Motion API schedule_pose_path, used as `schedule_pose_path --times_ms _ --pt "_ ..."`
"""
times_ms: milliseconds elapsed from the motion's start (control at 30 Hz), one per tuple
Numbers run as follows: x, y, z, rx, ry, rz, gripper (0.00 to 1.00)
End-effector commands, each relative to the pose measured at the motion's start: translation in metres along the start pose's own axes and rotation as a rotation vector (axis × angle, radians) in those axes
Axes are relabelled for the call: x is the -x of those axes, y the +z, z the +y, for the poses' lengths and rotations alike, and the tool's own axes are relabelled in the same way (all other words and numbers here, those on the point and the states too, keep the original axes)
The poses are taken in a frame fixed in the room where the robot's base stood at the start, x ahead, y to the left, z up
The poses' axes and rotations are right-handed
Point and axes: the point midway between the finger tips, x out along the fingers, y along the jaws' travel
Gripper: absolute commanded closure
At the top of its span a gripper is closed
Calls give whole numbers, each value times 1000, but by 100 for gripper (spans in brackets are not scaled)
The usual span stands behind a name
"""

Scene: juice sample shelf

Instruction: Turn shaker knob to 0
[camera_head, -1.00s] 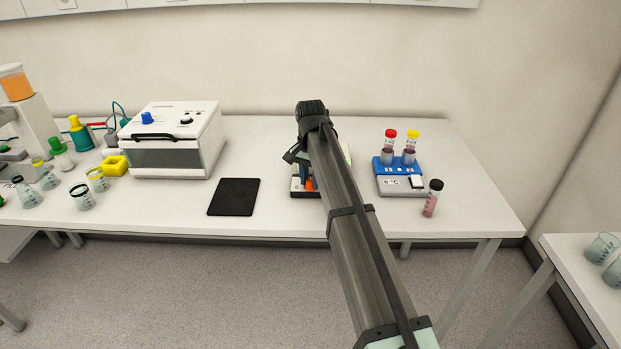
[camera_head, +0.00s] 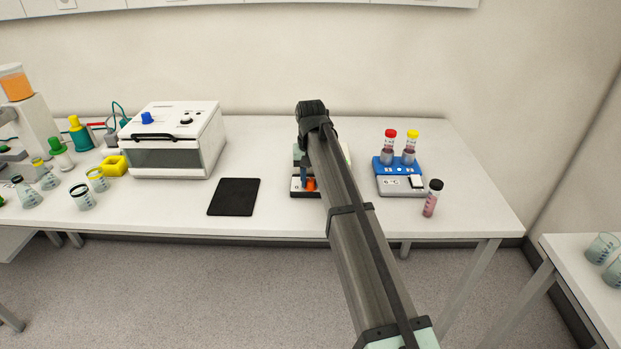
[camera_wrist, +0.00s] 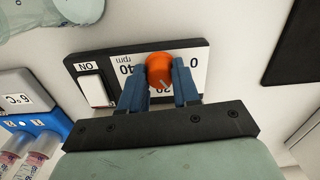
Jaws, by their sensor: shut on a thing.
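The shaker panel (camera_wrist: 120,65) is dark-framed with a white switch (camera_wrist: 94,90) marked ON. In the head view the knob (camera_head: 310,184) shows low beside my arm, which hides most of the shaker.
A blue and grey heater block (camera_head: 400,180) with red-capped and yellow-capped tubes stands right of the shaker. A dark-capped pink vial (camera_head: 432,198) stands by its front corner. A black pad (camera_head: 234,197) lies to the left, with a white boxy device (camera_head: 175,140) beyond it.

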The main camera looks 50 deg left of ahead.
Motion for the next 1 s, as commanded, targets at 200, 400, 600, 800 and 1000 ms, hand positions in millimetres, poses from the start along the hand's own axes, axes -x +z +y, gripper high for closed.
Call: schedule_pose_path --times_ms 200,400,600,800,1000 --pt "0 0 0 204 0 0 99" --pt "0 0 0 394 0 0 99" --pt "0 0 1 583 0 0 99" --pt "0 0 1 760 0 0 99" --pt "0 0 1 903 0 0 99"
